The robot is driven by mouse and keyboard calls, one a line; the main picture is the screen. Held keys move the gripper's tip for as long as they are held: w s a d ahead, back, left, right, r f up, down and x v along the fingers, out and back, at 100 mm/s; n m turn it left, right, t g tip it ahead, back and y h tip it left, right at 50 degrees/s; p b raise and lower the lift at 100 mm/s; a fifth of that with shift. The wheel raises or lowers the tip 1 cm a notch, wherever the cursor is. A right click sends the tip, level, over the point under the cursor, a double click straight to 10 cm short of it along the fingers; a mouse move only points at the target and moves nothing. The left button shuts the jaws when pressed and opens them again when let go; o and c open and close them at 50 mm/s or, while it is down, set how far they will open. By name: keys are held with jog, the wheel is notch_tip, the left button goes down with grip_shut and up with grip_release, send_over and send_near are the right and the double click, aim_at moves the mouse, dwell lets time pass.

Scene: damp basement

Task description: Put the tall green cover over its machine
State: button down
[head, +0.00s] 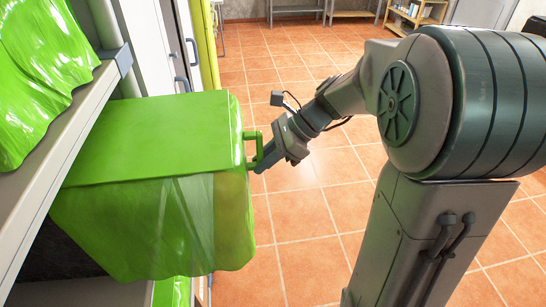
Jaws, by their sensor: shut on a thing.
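The tall green cover (155,140) is a boxy, bright green hood with a flat top, a translucent front panel and a wavy lower hem. It has a green handle on its right side. My gripper (260,158) is shut on that handle, with my arm reaching in from the right. The cover hangs upright beside the grey shelf edge, with its left part close to or within the shelf bay. I cannot tell whether a machine is beneath it; its underside is hidden.
A grey shelf (55,165) runs along the left, with another green draped cover (40,70) on its upper level. More green material (172,291) shows low under the cover. The tiled floor (300,215) is open in the middle. A wooden rack (415,14) stands far back.

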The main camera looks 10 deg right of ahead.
jog(key=a+p, duration=0.1)
jog(key=a, duration=1.3)
dwell(0.8)
jog(key=shift+f, duration=0.1)
dwell(0.4)
jog(key=shift+f, duration=0.45)
jog(key=shift+a, duration=0.1)
jog(key=a+p, duration=0.2)
jog(key=a, duration=1)
dwell(1.1)
